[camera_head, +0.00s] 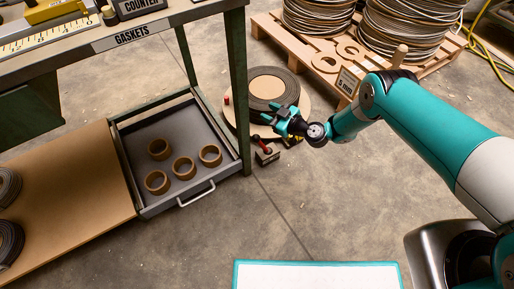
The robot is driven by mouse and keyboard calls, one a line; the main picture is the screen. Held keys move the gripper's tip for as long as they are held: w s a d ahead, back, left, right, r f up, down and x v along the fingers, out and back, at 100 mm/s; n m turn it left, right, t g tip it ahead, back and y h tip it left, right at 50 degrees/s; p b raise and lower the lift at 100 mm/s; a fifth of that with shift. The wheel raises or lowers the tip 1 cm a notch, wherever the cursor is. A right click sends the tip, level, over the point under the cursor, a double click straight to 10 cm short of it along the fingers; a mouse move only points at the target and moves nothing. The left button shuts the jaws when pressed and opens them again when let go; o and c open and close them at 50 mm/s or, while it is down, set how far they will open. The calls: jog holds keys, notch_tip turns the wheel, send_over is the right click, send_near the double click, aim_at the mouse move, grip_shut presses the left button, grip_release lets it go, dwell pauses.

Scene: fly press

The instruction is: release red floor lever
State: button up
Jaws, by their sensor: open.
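A small red floor lever (264,150) stands on the concrete floor, on a dark base, just right of the green table leg. Its red parts are small in the head view and its exact tilt is hard to tell. My gripper (272,119) is open and empty, reaching in from the right. It appears above and slightly right of the lever in the picture, in front of the dark coil. I see no contact between the gripper and the lever.
A dark coil (266,88) lies on a round board behind my gripper. A green-legged table (243,100) and an open drawer (187,203) with several brown rings stand left. A pallet (270,27) with cable reels is behind. Floor in front is clear.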

jog(key=s+d+f+t+b, duration=0.1)
jog(key=s+d+f+t, duration=0.1)
jog(key=s+f, duration=0.6)
jog(key=m+t+h+b, duration=0.2)
jog(key=t, duration=0.1)
send_near(259, 141)
jog(key=b+x, duration=0.4)
jog(key=b, duration=0.3)
jog(key=b+x, duration=0.4)
jog(key=b, duration=0.4)
jog(key=shift+w+a+f, duration=0.2)
jog(key=shift+a+f, duration=0.05)
jog(key=shift+a, duration=0.15)
jog(key=shift+r+b+x, duration=0.2)
jog(key=shift+b+x, duration=0.5)
jog(key=shift+x, duration=0.3)
jog(key=shift+d+r, duration=0.1)
grip_shut()
